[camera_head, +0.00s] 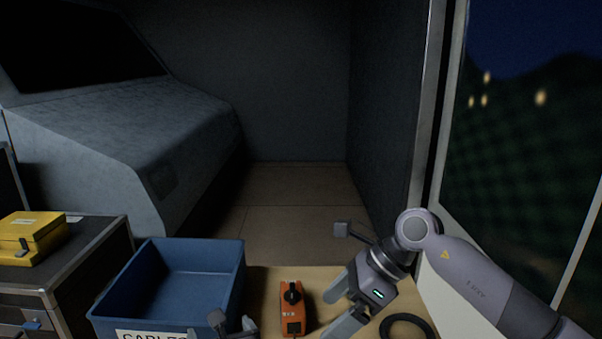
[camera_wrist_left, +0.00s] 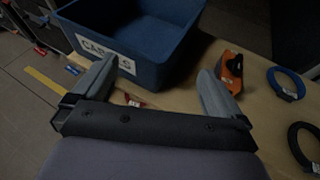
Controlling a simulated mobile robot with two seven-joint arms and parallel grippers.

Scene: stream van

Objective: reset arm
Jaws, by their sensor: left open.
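My left gripper (camera_wrist_left: 153,72) is open and empty in the left wrist view, with its two fingers spread in front of the blue bin. Only the tips of its fingers (camera_head: 233,325) show at the bottom edge of the head view, in front of the bin's right corner. My right gripper (camera_head: 335,307) comes in from the right, over the table just right of the orange device (camera_head: 291,305). Its two fingers are apart with nothing seen between them. The orange device also shows in the left wrist view (camera_wrist_left: 232,68).
A blue bin (camera_head: 237,270) labelled CABLES stands on the wooden table (camera_head: 330,275). A black cable ring (camera_head: 425,325) lies near my right gripper, and a blue ring (camera_wrist_left: 286,83) shows at right. A small red item (camera_wrist_left: 132,101) lies before the bin. A yellow case (camera_head: 30,235) sits left.

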